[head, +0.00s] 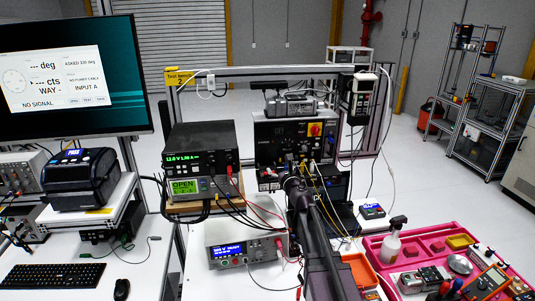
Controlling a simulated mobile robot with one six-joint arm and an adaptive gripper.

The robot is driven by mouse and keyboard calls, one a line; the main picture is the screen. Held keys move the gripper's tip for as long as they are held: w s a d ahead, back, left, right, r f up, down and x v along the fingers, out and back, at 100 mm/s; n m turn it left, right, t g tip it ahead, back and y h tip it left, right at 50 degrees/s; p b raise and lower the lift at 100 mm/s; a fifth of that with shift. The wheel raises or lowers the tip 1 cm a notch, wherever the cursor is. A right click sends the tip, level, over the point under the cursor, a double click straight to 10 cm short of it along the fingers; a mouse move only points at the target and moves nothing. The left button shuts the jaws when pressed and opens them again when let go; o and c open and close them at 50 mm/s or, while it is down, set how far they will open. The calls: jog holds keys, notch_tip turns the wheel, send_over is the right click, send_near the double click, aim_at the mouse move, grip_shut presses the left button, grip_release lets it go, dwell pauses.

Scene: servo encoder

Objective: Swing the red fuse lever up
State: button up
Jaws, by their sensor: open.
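A black front panel (268,131) with several sockets and plugged cables stands at the centre of the bench, in the head view. A red switch on a yellow plate (314,129) sits at its upper right. I cannot make out a separate red fuse lever; it may be too small or hidden behind my arm. My dark arm reaches up from the bottom centre, and my gripper (291,180) is in front of the lower part of the panel. The gripper is open; its fingertips are hard to see against the dark equipment, and I see nothing held.
Loose cables hang around the panel and my gripper. A power supply (200,147) stands to the left, and a bench meter (245,246) stands in front. A pink tray (375,246) with tools and a spray bottle (390,245) lies at right. A monitor (75,75) stands at left.

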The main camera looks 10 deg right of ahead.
aim_at(264, 148)
jog(key=w, duration=0.4)
jog(key=w+a, duration=0.1)
jog(key=w, duration=0.3)
jog(key=w+a, duration=0.1)
jog(key=w, duration=0.4)
jog(key=shift+a, duration=0.2)
grip_shut()
grip_release()
jog(key=shift+s, duration=0.15)
dwell(0.5)
jog(key=s+d, duration=0.2)
jog(key=s, duration=0.9)
jog(key=shift+s, duration=0.3)
